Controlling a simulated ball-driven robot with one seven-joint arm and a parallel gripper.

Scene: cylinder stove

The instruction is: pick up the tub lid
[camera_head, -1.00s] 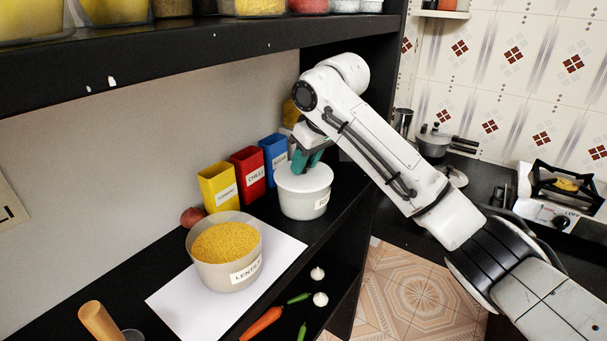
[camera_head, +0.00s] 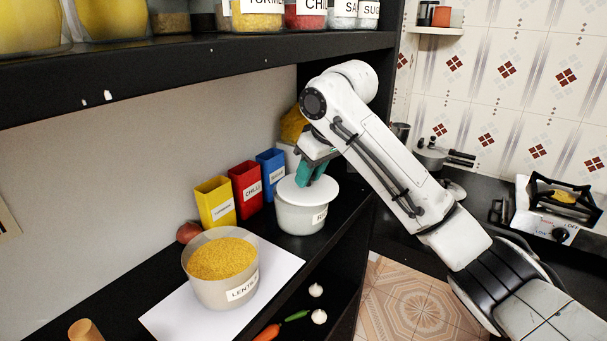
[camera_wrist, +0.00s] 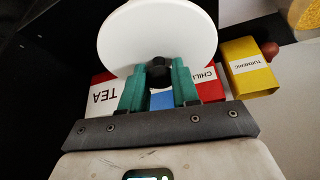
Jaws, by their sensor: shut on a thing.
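The white round tub lid (camera_head: 318,192) is at the top of a white tub (camera_head: 296,217) on the shelf. It overhangs the tub's rim to the right; I cannot tell whether it is fully clear of the rim. In the wrist view the lid (camera_wrist: 157,30) is a white disc with a black knob (camera_wrist: 160,72). My gripper (camera_head: 306,181) has green fingers and is shut on that knob from above. The wrist view shows one finger on each side of the knob. The tub itself is hidden below the lid there.
Yellow (camera_head: 216,203), red (camera_head: 245,188) and blue (camera_head: 271,173) boxes stand close behind and left of the tub. A bowl of lentils (camera_head: 228,290) sits on white paper (camera_head: 283,262) in front. An upper shelf (camera_head: 200,62) with jars hangs above. The stove (camera_head: 545,222) is at right.

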